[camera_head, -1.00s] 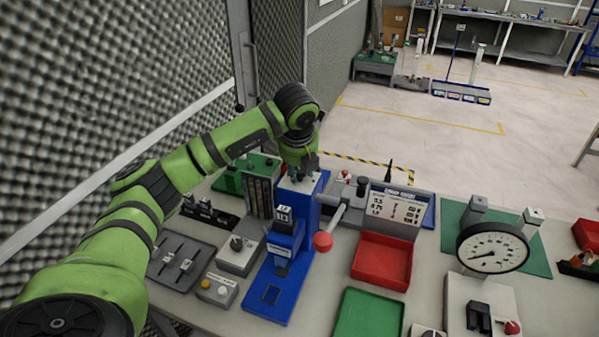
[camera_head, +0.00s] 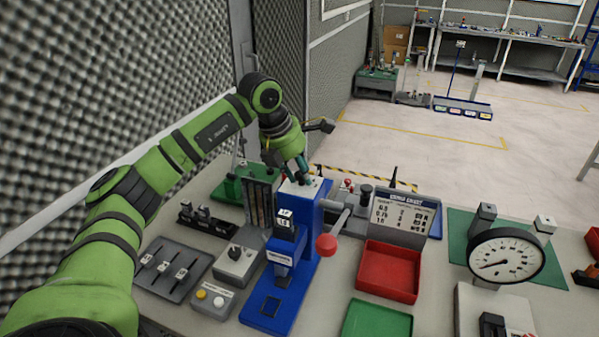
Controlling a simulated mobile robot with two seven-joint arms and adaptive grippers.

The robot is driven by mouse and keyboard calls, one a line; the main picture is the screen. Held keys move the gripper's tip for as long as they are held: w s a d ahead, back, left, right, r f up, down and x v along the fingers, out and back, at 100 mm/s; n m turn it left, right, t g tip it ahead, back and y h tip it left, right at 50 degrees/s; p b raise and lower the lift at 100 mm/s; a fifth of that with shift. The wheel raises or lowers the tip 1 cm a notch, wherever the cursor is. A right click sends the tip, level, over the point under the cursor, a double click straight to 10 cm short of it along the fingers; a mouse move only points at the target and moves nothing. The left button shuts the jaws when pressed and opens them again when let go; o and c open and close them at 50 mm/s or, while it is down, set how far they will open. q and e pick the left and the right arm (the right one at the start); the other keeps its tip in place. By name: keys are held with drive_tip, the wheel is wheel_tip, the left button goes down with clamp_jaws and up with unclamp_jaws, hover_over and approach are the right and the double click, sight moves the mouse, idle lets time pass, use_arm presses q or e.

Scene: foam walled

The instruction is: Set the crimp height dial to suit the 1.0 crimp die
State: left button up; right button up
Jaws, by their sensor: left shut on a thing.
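The blue crimp press (camera_head: 306,212) stands on the bench, its red-knobbed lever (camera_head: 327,244) sticking out to the right. A black die block with white labels (camera_head: 285,224) sits at its front; the label looks like 1.0, but is small. My left gripper (camera_head: 304,182) comes down tilted onto the press top and is shut on the crimp height dial there. The fingers hide the dial, so its setting cannot be read. A crimp chart (camera_head: 405,213) with rows of numbers stands right of the press. My right gripper is not in view.
A red tray (camera_head: 388,272) and a green tray (camera_head: 377,321) lie right of the press. A round gauge (camera_head: 505,256) stands further right. A grey switch box (camera_head: 237,262), a button box (camera_head: 208,300) and a slider panel (camera_head: 172,268) are left. A foam wall (camera_head: 70,110) borders the left.

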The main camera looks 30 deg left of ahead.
use_arm(q)
drive_tip(key=shift+m+g+h+p, duration=0.4)
drive_tip(key=shift+m+h, duration=0.2)
drive_tip(key=shift+m, duration=1.2)
drive_tip(key=o, duration=1.1)
drive_tip(key=v, duration=1.2)
drive_tip(key=shift+w, duration=0.1)
drive_tip(key=shift+d+f, duration=0.1)
